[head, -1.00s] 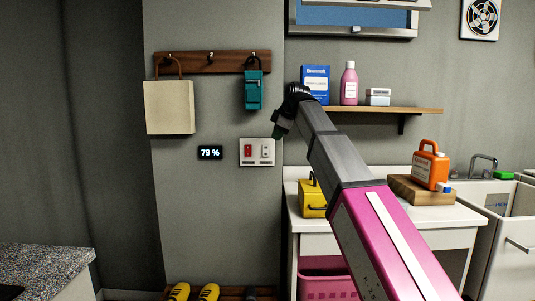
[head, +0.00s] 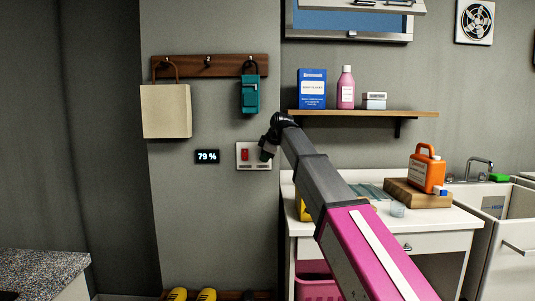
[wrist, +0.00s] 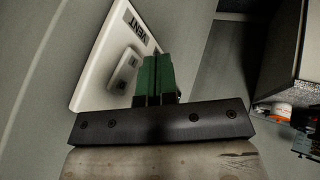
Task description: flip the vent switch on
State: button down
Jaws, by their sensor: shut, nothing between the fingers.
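The pale switch plate (head: 241,164) is on the grey wall below the hooks. A red switch (head: 245,154) shows on its left half. My gripper (head: 265,154) covers the right half, so the other switch is hidden in the head view. In the wrist view the plate (wrist: 92,75) appears tilted, with a "VENT" label (wrist: 136,30) and a pale rocker switch (wrist: 124,73) below it. My gripper's green fingers (wrist: 155,62) are shut and empty, just beside the rocker. I cannot tell whether they touch it, or its setting.
A small display (head: 207,157) reading 79 % is left of the plate. A beige bag (head: 166,112) and a teal padlock-like item (head: 250,96) hang above. A shelf (head: 365,112) with containers and a counter (head: 440,218) are at right. A fan vent (head: 474,22) is at top right.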

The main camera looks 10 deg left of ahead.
jog(key=shift+w+a+f, duration=0.1)
jog(key=shift+w+a, duration=0.15)
jog(key=shift+w, duration=0.7)
jog(key=shift+w+a+f, duration=0.1)
jog(key=shift+w, duration=0.2)
jog(key=shift+w+r, duration=0.1)
jog(key=shift+r, duration=0.75)
